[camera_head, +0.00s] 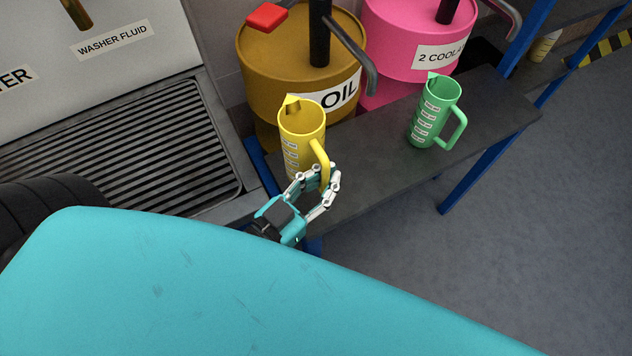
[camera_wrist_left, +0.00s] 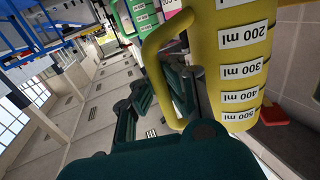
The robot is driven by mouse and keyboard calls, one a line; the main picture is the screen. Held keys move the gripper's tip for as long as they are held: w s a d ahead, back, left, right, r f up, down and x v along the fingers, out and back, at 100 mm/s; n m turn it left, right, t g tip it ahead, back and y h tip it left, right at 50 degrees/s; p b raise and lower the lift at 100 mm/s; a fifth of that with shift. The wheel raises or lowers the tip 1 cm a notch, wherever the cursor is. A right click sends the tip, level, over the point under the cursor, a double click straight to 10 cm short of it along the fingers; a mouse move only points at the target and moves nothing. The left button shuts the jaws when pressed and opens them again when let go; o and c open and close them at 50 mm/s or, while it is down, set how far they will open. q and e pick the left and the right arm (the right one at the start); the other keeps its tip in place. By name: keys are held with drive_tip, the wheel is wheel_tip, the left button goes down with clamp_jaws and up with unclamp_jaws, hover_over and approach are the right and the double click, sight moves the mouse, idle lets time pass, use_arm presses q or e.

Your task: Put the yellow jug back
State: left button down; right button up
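The yellow jug (camera_head: 303,134) looks upright in the head view, at the near end of the dark shelf (camera_head: 370,175), in front of the brown OIL drum. Its handle points toward my left gripper (camera_head: 325,178), whose fingers lie on both sides of the handle and look closed on it. In the left wrist view, the jug (camera_wrist_left: 231,60) fills the upper right with its ml labels, and the fingers (camera_wrist_left: 160,92) flank the handle. The jug's base is partly hidden by the hand, so I cannot tell whether it touches the shelf. My right gripper is out of view.
A green jug (camera_head: 437,112) stands farther along the shelf. Behind are the brown OIL drum (camera_head: 275,68) and a pink coolant drum (camera_head: 400,42). A slatted grate (camera_head: 130,150) lies to the left. Open floor (camera_head: 540,240) lies to the right.

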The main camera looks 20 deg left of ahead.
use_arm(q)
wheel_tip(320, 180, down, 3)
drive_tip(key=shift+f, duration=0.2)
wheel_tip(320, 180, down, 4)
drive_tip(key=shift+b, duration=0.45)
drive_tip(key=shift+f, duration=0.25)
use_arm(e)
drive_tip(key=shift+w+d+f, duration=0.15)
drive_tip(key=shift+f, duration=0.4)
use_arm(q)
drive_tip(key=shift+f, duration=0.1)
drive_tip(key=c, duration=1.5)
unclamp_jaws()
drive_tip(key=shift+f, duration=0.1)
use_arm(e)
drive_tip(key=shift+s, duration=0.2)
use_arm(q)
drive_tip(key=shift+r, duration=0.2)
drive_tip(key=v, duration=1.2)
